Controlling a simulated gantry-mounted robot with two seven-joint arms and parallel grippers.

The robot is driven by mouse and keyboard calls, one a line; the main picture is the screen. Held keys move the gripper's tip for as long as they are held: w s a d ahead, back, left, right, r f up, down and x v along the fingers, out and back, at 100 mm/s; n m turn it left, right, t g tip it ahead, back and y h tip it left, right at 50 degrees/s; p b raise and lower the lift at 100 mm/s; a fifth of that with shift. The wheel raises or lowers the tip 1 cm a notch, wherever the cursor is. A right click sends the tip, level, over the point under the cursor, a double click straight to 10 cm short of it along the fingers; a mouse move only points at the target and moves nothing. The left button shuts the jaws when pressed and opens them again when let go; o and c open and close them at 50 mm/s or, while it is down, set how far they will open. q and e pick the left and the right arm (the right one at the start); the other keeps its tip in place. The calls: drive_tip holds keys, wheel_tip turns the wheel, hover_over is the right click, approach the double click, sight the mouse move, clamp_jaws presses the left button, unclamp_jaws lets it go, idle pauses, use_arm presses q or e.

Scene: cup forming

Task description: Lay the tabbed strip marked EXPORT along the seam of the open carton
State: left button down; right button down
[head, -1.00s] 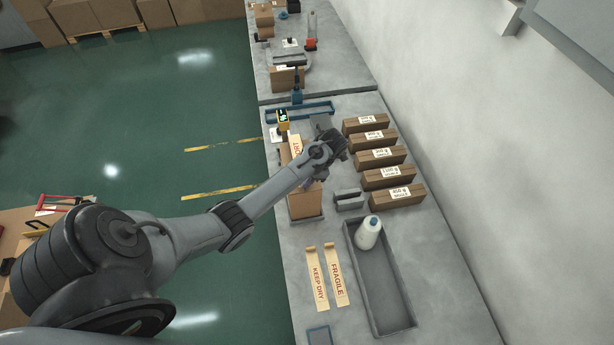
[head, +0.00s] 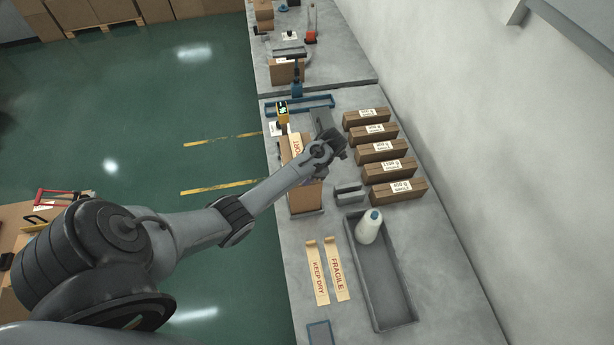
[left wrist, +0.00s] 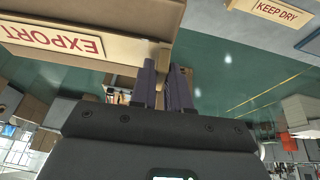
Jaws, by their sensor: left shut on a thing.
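The pale EXPORT strip (head: 296,145) lies lengthwise over the top of the brown carton (head: 306,202). My left wrist covers part of both in the head view. In the left wrist view the EXPORT strip (left wrist: 52,38) shows its red lettering, with the carton (left wrist: 118,12) beside and beneath it. My left gripper (left wrist: 167,75) is shut on the end of the strip, at the carton's edge. The exact grip and any gap between strip and carton are hard to see. My right gripper is not in view.
The KEEP DRY strip (head: 317,277) and the FRAGILE strip (head: 338,272) lie on the bench. A grey tray (head: 383,290) holds a white bottle (head: 369,227). Several closed cartons (head: 381,151) line the wall side.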

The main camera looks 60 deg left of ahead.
use_arm(q)
drive_tip(key=shift+f, duration=0.1)
idle(0.3)
drive_tip(key=c, duration=1)
unclamp_jaws()
drive_tip(key=shift+w+d+r, duration=0.1)
drive_tip(key=shift+w+r, duration=0.15)
drive_tip(key=shift+r, duration=0.25)
drive_tip(key=b+v, duration=0.1)
drive_tip(key=v, duration=0.3)
drive_tip(key=shift+p+v, duration=1.95)
drive_tip(key=shift+v, duration=0.85)
